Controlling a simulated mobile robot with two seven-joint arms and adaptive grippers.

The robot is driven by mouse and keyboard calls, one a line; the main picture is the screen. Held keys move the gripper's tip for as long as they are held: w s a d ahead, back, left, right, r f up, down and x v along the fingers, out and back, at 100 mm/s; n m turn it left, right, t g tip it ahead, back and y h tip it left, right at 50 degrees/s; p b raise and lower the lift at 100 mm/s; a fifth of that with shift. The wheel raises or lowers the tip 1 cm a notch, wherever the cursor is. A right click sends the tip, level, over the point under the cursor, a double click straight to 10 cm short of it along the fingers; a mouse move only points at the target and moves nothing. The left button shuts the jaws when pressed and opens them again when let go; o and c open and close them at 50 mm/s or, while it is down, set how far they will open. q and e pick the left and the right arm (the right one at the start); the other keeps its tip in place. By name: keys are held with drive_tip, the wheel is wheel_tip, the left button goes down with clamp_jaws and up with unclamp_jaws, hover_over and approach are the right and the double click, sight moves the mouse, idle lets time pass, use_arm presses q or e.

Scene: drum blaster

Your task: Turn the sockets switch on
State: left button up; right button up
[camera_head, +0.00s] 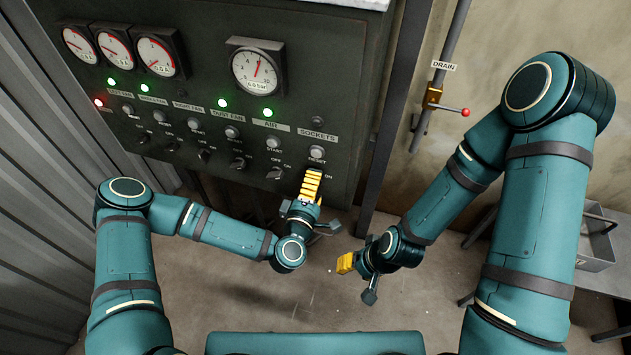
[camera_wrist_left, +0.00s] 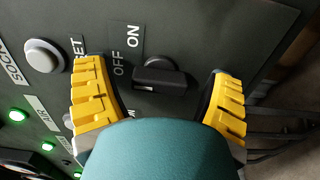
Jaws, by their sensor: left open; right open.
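The sockets switch (camera_wrist_left: 160,78) is a black knob with a bar handle on the dark panel; it lies between my left fingers in the left wrist view. OFF and ON labels are printed beside it, and the bar runs across between the fingers. In the head view the knob is hidden behind my left gripper (camera_head: 311,186), below the SOCKETS label (camera_head: 318,135). My left gripper, also in the wrist view (camera_wrist_left: 158,72), is open around the knob, with a gap on both sides. My right gripper (camera_head: 357,280) is open and empty, away from the panel.
The round reset button (camera_wrist_left: 44,55) is close to one left finger; it also shows in the head view (camera_head: 316,153). Other switches and buttons line the control panel (camera_head: 345,75) to the left. A drain valve (camera_head: 433,97) is on the wall at right. Open floor lies below.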

use_arm(q)
drive_tip(key=c, duration=1.2)
drive_tip(key=shift+m, duration=0.4)
drive_tip(key=m+p, duration=0.1)
drive_tip(key=m, duration=0.3)
drive_tip(key=shift+r+m, duration=0.1)
drive_tip(key=shift+m, duration=0.2)
drive_tip(key=m, duration=0.6)
drive_tip(key=shift+w+m, duration=0.1)
drive_tip(key=shift+m, duration=0.3)
